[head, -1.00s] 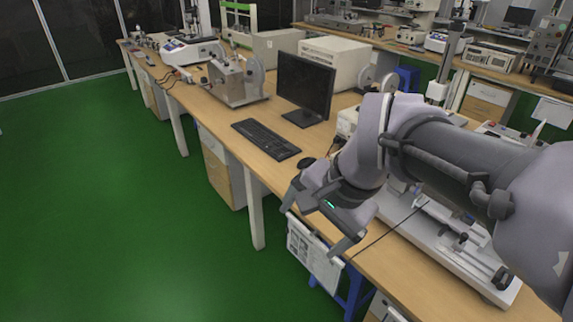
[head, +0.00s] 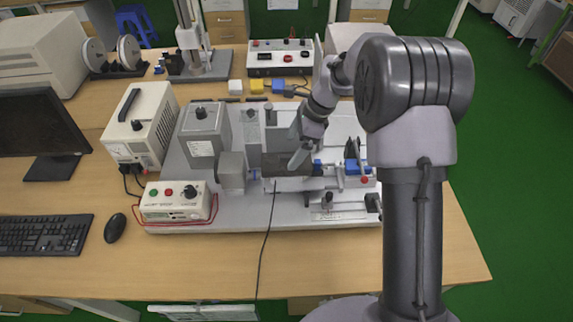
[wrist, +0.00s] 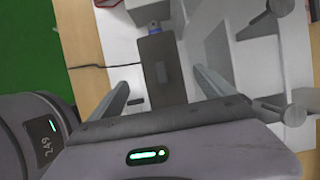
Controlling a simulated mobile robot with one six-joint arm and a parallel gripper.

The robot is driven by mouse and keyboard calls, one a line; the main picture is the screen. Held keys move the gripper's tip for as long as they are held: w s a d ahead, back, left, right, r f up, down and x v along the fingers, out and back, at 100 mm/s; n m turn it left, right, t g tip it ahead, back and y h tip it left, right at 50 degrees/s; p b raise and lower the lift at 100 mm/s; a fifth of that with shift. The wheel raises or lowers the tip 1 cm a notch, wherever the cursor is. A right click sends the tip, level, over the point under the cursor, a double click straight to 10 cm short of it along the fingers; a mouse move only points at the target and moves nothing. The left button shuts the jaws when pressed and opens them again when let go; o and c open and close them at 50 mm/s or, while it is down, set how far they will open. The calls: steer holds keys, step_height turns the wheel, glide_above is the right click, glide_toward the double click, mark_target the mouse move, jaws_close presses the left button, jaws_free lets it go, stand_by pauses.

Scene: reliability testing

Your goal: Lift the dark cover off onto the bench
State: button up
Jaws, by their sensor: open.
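The dark cover (head: 275,168) is a flat, dark brown-grey plate on the test rig in the middle of the bench. In the wrist view the cover (wrist: 159,53) lies between my fingers and has a small lighter grey block or tab on it. My gripper (head: 298,160) is over the rig at the cover, partly hiding it. In the wrist view my gripper (wrist: 169,74) is open and empty, one finger on each side of the cover with gaps between. The bench (head: 452,252) has a light wood top.
A control box (head: 178,201) with buttons and a white power unit (head: 140,125) stand left of the rig. Small coloured blocks (head: 257,87) lie behind it. Bare bench top lies in front of the rig and at its right. A thin cable runs forward from the rig.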

mark_target(287, 156)
steer(key=b+x, duration=0.2)
steer(key=x, duration=0.3)
steer(key=shift+w+f, duration=0.15)
steer(key=shift+c, duration=0.6)
steer(key=c, duration=1.3)
